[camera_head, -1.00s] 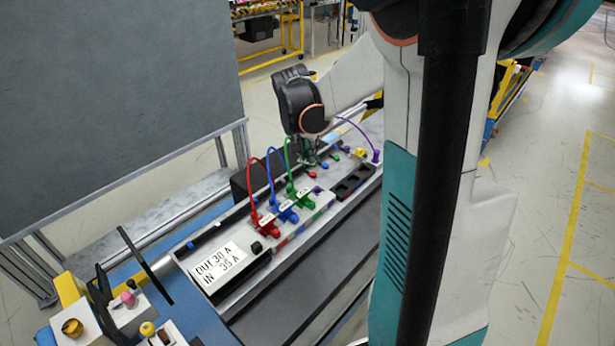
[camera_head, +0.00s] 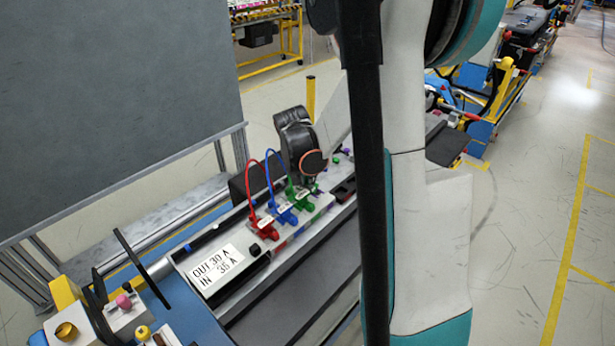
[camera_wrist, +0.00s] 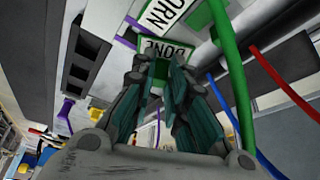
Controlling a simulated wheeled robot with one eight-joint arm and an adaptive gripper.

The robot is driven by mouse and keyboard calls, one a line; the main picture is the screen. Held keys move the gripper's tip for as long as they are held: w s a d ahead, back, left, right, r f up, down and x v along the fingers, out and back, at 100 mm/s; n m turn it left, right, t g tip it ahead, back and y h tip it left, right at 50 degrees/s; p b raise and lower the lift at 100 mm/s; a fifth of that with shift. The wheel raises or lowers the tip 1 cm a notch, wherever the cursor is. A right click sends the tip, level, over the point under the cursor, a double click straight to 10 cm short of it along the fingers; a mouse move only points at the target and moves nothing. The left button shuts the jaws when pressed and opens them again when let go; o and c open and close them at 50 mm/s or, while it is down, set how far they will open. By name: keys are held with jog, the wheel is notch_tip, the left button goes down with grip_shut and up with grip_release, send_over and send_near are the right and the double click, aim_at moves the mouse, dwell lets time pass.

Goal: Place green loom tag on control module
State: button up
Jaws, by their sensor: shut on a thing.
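My gripper (camera_wrist: 165,72) is shut on a small green tag (camera_wrist: 166,50) with dark "DONE" lettering on a pale face, upside down in the wrist view. The tag is at the fingertips, close beside a green-framed "HORN" label (camera_wrist: 172,14). I cannot tell whether the tag touches the surface behind it. In the head view, the control module (camera_head: 216,272) is a long pale unit with an "OUT 30 A / IN 35 A" panel. My wrist is just behind its green connector (camera_head: 302,206); the fingertips and tag are mostly hidden there.
Red (camera_head: 263,228) and blue (camera_head: 284,214) connectors with looped cables stand beside the green one. The green cable (camera_wrist: 232,75) passes close to my gripper's right in the wrist view. A dark slotted block (camera_wrist: 82,62) is at left.

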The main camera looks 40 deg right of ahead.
jog(key=shift+f, duration=0.25)
jog(key=o, duration=0.7)
jog(key=shift+r, duration=0.1)
jog(key=shift+a+r, duration=0.1)
jog(key=shift+r, duration=0.4)
jog(key=p+v, duration=0.2)
jog(key=v, duration=0.9)
jog(key=shift+r, duration=0.15)
